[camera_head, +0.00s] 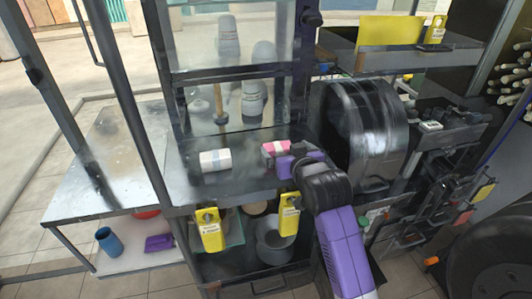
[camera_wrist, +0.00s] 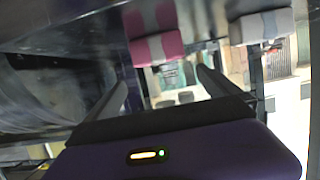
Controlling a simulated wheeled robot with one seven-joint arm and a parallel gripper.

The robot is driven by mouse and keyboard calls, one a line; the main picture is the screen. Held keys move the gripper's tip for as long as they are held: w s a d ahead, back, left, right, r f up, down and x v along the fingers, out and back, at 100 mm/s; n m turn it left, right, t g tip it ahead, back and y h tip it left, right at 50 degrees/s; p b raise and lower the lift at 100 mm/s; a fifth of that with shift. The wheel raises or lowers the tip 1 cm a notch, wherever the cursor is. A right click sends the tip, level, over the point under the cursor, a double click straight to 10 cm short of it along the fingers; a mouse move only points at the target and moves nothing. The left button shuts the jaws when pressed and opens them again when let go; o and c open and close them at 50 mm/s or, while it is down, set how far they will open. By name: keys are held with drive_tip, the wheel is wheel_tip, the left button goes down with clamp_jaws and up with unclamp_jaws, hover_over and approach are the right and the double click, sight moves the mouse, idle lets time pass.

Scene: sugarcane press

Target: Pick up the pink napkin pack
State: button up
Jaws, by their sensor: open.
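The pink napkin pack (camera_head: 272,148) with a pale band lies on the dark metal shelf (camera_head: 235,178) of the press stand. It also shows in the wrist view (camera_wrist: 144,50), near the top middle, beyond my fingertips and roughly in line with the space between them. My gripper (camera_head: 287,163) is just to the right and near side of the pack in the head view. In the wrist view my gripper (camera_wrist: 162,76) has its two fingers spread apart with nothing between them. My purple hand hides part of the pack's surroundings in the head view.
A white pack (camera_head: 215,160) with a grey band lies left of the pink one, and in the wrist view (camera_wrist: 262,27). A large dark drum (camera_head: 372,120) stands close to the right. Cups (camera_head: 252,95) stand behind. Yellow tags (camera_head: 210,230) hang at the front edge.

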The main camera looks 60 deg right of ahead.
sight(279, 148)
drive_tip(key=shift+f, duration=0.3)
drive_tip(key=shift+x, duration=1.2)
drive_tip(key=shift+a+f+p+x, duration=0.1)
drive_tip(key=shift+f+p+x, duration=0.05)
drive_tip(key=shift+x, duration=0.7)
drive_tip(key=shift+a+f+p+x, duration=0.1)
drive_tip(key=shift+f+p+x, duration=0.1)
drive_tip(key=shift+x, duration=0.65)
drive_tip(key=shift+f+p+x, duration=0.15)
drive_tip(key=shift+x, duration=0.75)
drive_tip(key=shift+s, duration=0.1)
drive_tip(key=c, duration=1.3)
